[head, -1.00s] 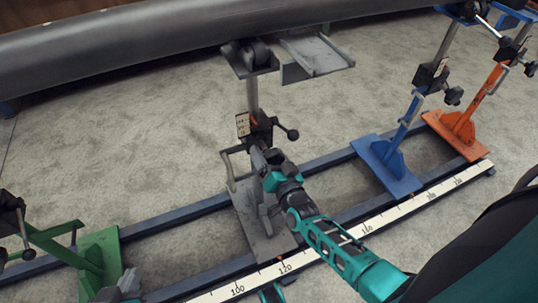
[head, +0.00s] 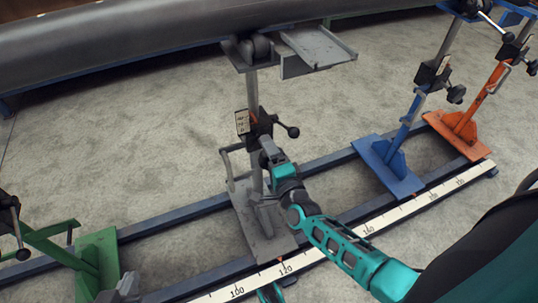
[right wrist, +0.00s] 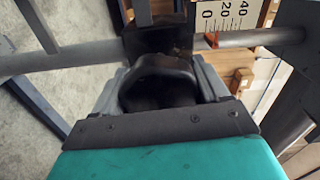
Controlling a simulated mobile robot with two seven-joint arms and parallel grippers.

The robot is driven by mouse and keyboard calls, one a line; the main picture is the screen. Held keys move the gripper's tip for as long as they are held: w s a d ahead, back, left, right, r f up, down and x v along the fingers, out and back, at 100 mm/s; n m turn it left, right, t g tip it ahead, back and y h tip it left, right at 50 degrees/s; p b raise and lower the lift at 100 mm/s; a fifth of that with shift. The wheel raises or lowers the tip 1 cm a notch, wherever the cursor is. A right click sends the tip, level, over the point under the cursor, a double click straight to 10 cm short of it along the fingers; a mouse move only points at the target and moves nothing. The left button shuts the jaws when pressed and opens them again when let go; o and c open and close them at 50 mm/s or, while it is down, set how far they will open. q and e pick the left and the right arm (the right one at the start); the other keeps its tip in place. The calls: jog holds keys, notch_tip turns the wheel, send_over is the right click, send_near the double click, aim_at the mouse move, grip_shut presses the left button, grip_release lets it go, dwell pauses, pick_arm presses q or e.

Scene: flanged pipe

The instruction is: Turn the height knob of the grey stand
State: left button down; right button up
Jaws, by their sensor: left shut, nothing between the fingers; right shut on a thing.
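The grey stand (head: 264,232) stands upright in the middle of the head view, with a bare metal post, a black collar and a roller head under the pipe. A black side handle (head: 292,132) sticks out right of the collar. My right gripper (head: 268,148) is at the collar's near side. In the right wrist view its grey fingers are shut on the black height knob (right wrist: 160,80), one on each side. In the head view the gripper hides the knob. My left gripper (head: 127,284) shows only as grey tips at the lower left, near the green base, clear of the grey stand.
A large dark pipe (head: 130,45) runs across the top. A blue stand (head: 390,165) and an orange stand (head: 458,132) stand to the right, a green one (head: 98,262) at the left. A floor rail carries a white ruler (head: 400,213).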

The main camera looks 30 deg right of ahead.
jog(key=shift+m+b, duration=0.3)
jog(key=shift+m, duration=1)
jog(key=shift+m, duration=0.3)
jog(key=o, duration=1)
jog(key=shift+s, duration=0.1)
jog(key=s, duration=0.4)
jog(key=s+p, duration=0.1)
jog(key=s, duration=0.7)
jog(key=shift+s+a+p, duration=0.35)
jog(key=shift+a+p, duration=0.05)
